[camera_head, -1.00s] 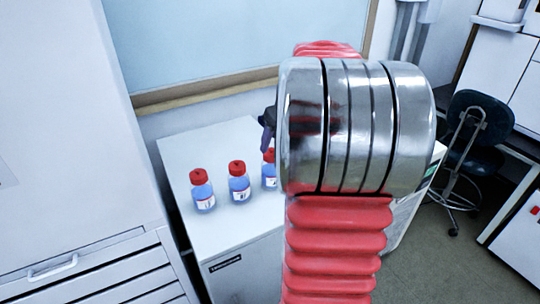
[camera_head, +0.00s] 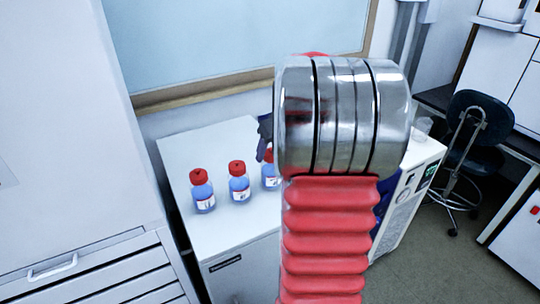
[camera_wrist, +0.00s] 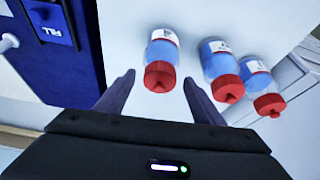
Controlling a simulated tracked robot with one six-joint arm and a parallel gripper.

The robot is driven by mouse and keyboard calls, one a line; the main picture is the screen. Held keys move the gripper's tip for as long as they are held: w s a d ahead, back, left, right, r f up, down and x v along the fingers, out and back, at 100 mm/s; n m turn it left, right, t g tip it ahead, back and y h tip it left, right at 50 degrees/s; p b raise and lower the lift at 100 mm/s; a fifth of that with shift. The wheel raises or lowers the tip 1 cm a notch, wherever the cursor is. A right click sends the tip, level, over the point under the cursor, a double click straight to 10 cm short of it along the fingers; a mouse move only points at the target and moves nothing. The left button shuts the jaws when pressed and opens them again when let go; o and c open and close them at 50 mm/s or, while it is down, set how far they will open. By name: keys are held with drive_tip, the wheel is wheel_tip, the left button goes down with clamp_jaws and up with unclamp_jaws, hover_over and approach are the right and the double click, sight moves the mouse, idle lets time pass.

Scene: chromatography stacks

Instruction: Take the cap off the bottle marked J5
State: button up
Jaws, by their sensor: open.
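Three bottles with red caps and blue liquid stand upright on a white cabinet top: a left one (camera_head: 203,194), a middle one (camera_head: 239,186) and a right one (camera_head: 269,178), partly hidden by my arm. Their labels are too small to read, so I cannot tell which is J5. My gripper (camera_wrist: 159,78) is open, its dark fingers spread on either side of the red cap of the leftmost bottle in the wrist view (camera_wrist: 162,51).
The bottles stand on the white cabinet (camera_head: 244,222). A blue-fronted machine (camera_wrist: 60,45) lies close to my gripper's left in the wrist view. A tall white cabinet (camera_head: 75,120) stands left, and a dark chair (camera_head: 478,130) right.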

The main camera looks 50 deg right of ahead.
drive_tip(key=shift+c, duration=0.6)
drive_tip(key=c, duration=1)
drive_tip(key=shift+r, duration=0.1)
wheel_tip(320, 180, up, 10)
idle(0.3)
